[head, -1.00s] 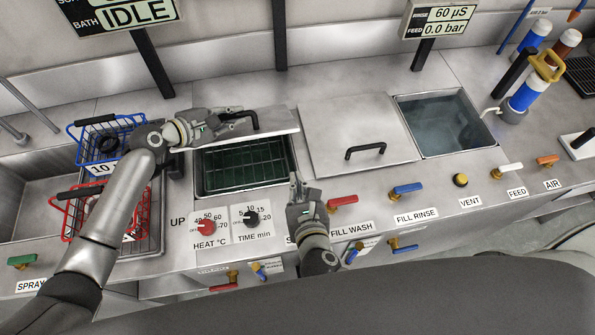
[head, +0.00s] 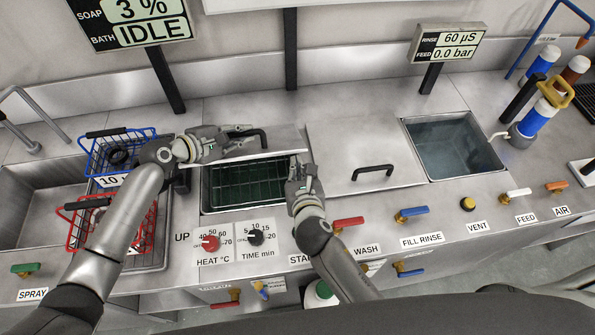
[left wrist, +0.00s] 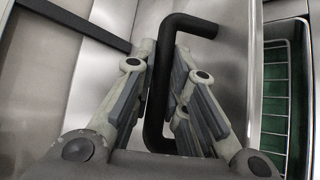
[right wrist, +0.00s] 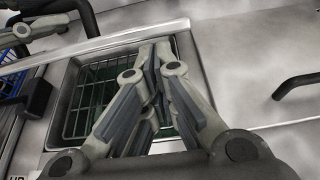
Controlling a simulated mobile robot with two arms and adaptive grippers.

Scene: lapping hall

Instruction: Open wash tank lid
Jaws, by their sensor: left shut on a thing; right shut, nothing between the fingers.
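The wash tank (head: 206,203) shows a dark green inside with a wire rack (head: 245,182). Its grey metal lid (head: 287,140) covers only the back, with its front edge behind the opening. My left gripper (head: 243,137) is shut on the black lid handle (head: 264,139); in the left wrist view the handle (left wrist: 158,85) runs between the fingers. My right gripper (head: 297,166) is shut and empty at the tank's right side, close to the lid's front right corner. In the right wrist view its fingertips (right wrist: 155,52) overlap the opening near the lid edge; contact cannot be told.
A closed lid (head: 350,140) with a black handle lies to the right, beside an open water tank (head: 408,125). Blue (head: 150,131) and red (head: 150,213) wire baskets stand left, near my left arm. Knobs and coloured valve levers line the front.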

